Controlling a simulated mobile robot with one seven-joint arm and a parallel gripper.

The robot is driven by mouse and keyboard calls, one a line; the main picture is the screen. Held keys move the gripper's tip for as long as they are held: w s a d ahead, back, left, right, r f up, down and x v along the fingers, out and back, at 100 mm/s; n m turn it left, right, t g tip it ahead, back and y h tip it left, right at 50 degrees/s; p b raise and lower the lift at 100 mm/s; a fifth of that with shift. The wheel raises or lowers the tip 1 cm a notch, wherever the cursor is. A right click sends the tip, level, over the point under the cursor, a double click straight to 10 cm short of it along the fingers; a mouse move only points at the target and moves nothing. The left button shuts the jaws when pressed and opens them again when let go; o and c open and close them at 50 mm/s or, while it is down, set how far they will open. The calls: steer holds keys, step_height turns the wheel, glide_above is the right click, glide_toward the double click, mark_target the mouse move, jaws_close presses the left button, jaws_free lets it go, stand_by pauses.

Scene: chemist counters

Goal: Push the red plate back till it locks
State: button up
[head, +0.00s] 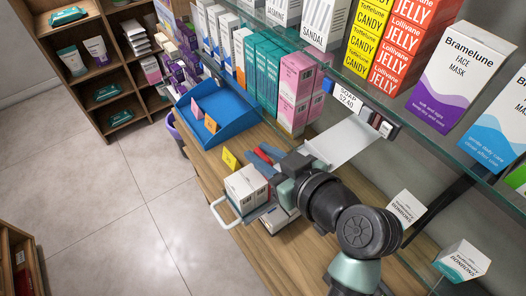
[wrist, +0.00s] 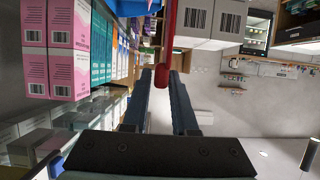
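The red plate (wrist: 172,27) shows edge-on in the wrist view, a thin red strip at the top with a rounded red knob (wrist: 160,78) below it. The knob sits between the tips of my gripper (wrist: 160,82) and seems to fill the gap. In the head view my gripper (head: 262,156) is over the wooden counter, its bluish fingers on both sides of a small red part. White boxes (head: 246,183) stand close to it, in a holder with a white loop handle (head: 222,213). Most of the plate is hidden in the head view.
A blue tray (head: 215,137) with small tags stands farther along the counter (head: 213,163). A yellow tag (head: 230,158) is near my gripper. A glass shelf (head: 400,115) with boxes hangs above my arm. Pink boxes (head: 296,90) stand at the back. The tiled floor (head: 130,200) is clear.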

jaws_close()
stand_by(1.1)
